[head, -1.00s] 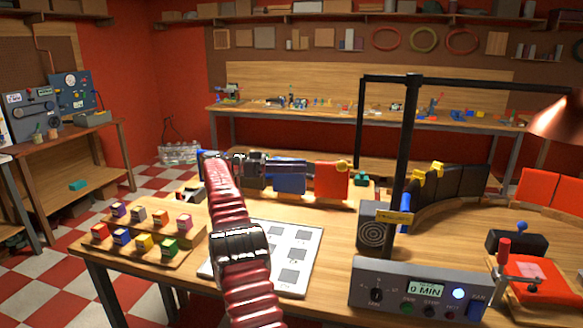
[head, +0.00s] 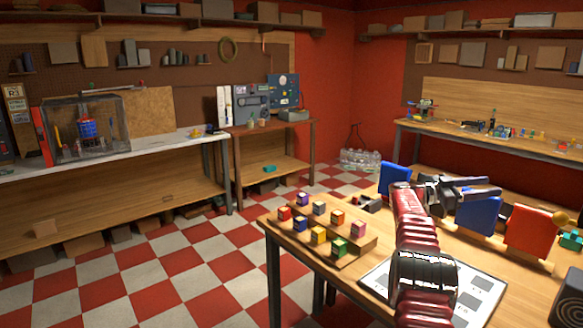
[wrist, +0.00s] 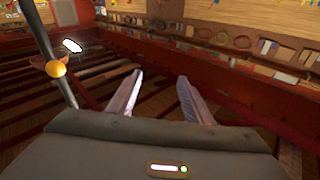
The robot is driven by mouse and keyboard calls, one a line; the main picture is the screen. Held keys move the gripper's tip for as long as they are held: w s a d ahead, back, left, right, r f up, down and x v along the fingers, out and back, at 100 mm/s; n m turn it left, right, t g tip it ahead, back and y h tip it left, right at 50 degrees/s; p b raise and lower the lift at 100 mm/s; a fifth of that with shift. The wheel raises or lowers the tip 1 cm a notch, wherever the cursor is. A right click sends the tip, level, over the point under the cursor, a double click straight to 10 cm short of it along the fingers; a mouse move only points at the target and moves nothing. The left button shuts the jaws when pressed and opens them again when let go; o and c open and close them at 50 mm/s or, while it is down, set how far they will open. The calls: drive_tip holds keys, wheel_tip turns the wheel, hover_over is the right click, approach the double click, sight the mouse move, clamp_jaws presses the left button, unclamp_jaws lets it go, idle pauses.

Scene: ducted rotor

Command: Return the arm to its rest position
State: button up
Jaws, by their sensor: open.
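My red ribbed arm rises over the right part of the wooden table (head: 290,232) in the head view. My gripper (head: 492,186) is at its top end, pointing right, above the table and near the blue and red panels. In the wrist view my gripper (wrist: 157,95) shows two fingers apart with nothing between them. Part of the table and of the white board (head: 470,290) is hidden behind my arm.
A stepped wooden rack with several coloured cubes (head: 338,248) stands left of my arm. A blue panel (head: 478,216) and a red panel (head: 530,232) stand close below my gripper. Checkered floor (head: 170,270) lies open at left.

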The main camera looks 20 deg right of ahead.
drive_tip(key=w+a+n+t+y, duration=0.1)
drive_tip(key=w+a+n+t, duration=0.3)
drive_tip(key=w+t, duration=0.45)
drive_tip(key=w+a+n+t+y, duration=0.1)
drive_tip(key=w+a+n+t, duration=0.2)
drive_tip(key=w+n+t, duration=0.5)
drive_tip(key=w+a+f+n+t+y, duration=0.1)
drive_tip(key=a+f+n+t+y, duration=0.3)
drive_tip(key=a, duration=0.8)
drive_tip(key=w+a+f+g+y, duration=0.1)
drive_tip(key=w+a+f+y, duration=0.1)
drive_tip(key=a+y, duration=0.7)
drive_tip(key=s+a+f+n+g+y, duration=0.2)
drive_tip(key=s+a+f, duration=0.1)
drive_tip(key=s+a, duration=0.8)
drive_tip(key=s+a+f+n+g+y, duration=0.1)
drive_tip(key=s+a+f+g, duration=0.2)
drive_tip(key=s+a, duration=0.75)
drive_tip(key=s+a+n, duration=0.1)
drive_tip(key=s+a, duration=0.4)
drive_tip(key=s, duration=0.3)
drive_tip(key=s+a+n+g, duration=0.1)
drive_tip(key=s+a+n, duration=0.1)
drive_tip(key=s+a, duration=0.3)
drive_tip(key=s+a+n, duration=0.1)
drive_tip(key=s+a, duration=0.4)
drive_tip(key=s, duration=0.7)
drive_tip(key=shift+r+n, duration=0.15)
drive_tip(key=shift+n, duration=0.15)
